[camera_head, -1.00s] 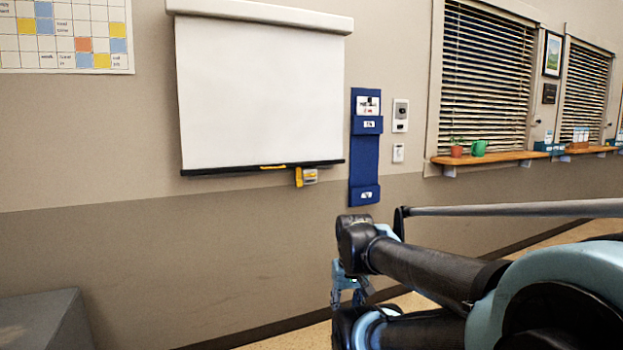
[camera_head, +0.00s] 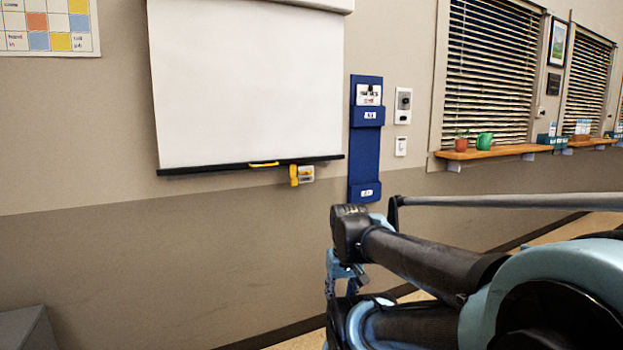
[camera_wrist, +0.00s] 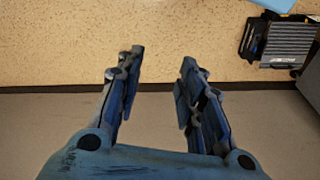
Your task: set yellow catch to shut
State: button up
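The yellow catch (camera_head: 294,175) hangs just under the black bottom bar of the white pull-down screen, toward its right end. A small grey and white plate (camera_head: 307,173) sits on the wall right beside it. A yellow strip (camera_head: 263,164) lies along the bar. The catch looks upright, but it is too small to tell how it is set. My gripper (camera_head: 340,282) is below and right of the catch, well apart from it, partly hidden by my arm. In the wrist view my gripper (camera_wrist: 157,75) points at the floor, its two fingers spread with nothing between them.
A blue wall holder (camera_head: 366,140) hangs right of the screen (camera_head: 245,85), beside a wall box (camera_head: 403,105) and a switch (camera_head: 401,146). A wooden shelf (camera_head: 495,153) with pots is farther right. A grey box (camera_head: 28,330) stands low at left. A dark slatted object (camera_wrist: 285,45) is on the floor.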

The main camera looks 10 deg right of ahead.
jog(key=w+a+r+n+t+y, duration=0.1)
jog(key=w+a+r+t+y, duration=0.2)
jog(key=w, duration=0.4)
jog(key=w+a+r+n+t+y, duration=0.1)
jog(key=w+a+r+n, duration=0.1)
jog(key=w+r, duration=0.4)
jog(key=w+a+r+n+t+y, duration=0.1)
jog(key=w+a+r+t+y, duration=0.15)
jog(key=w, duration=0.55)
jog(key=t, duration=0.9)
send_near(310, 174)
jog(key=shift+m+g+h, duration=0.25)
jog(key=shift+m+h, duration=0.05)
jog(key=shift+h, duration=0.15)
jog(key=x, duration=0.8)
jog(key=shift+w+a+r, duration=0.25)
jog(key=shift+a+r, duration=0.05)
jog(key=shift+r, duration=0.05)
grip_shut()
